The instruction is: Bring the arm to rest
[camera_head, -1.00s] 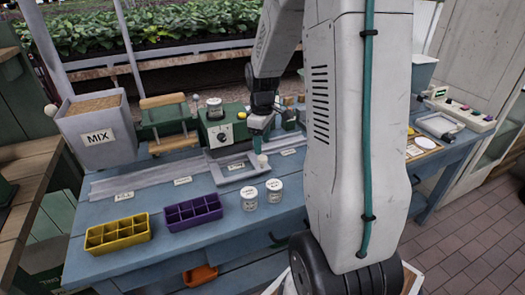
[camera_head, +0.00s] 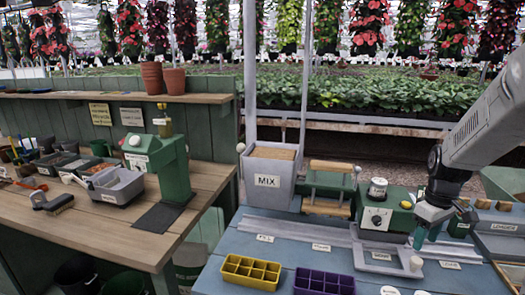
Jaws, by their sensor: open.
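My arm comes in from the right edge of the head view. My gripper (camera_head: 418,241) points down with its teal fingers just above the right side of a pale grey tray (camera_head: 378,263) on the blue bench (camera_head: 235,245). A small white round-topped piece (camera_head: 416,264) stands just below the fingers. I see nothing held in the fingers, though they are small here.
A green dial box (camera_head: 388,217) with a jar (camera_head: 378,188) on it stands behind the tray. A MIX bin (camera_head: 270,172), yellow cell tray (camera_head: 250,272) and purple cell tray (camera_head: 323,283) are further left. A wooden bench (camera_head: 110,225) with a green press (camera_head: 165,160) fills the left.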

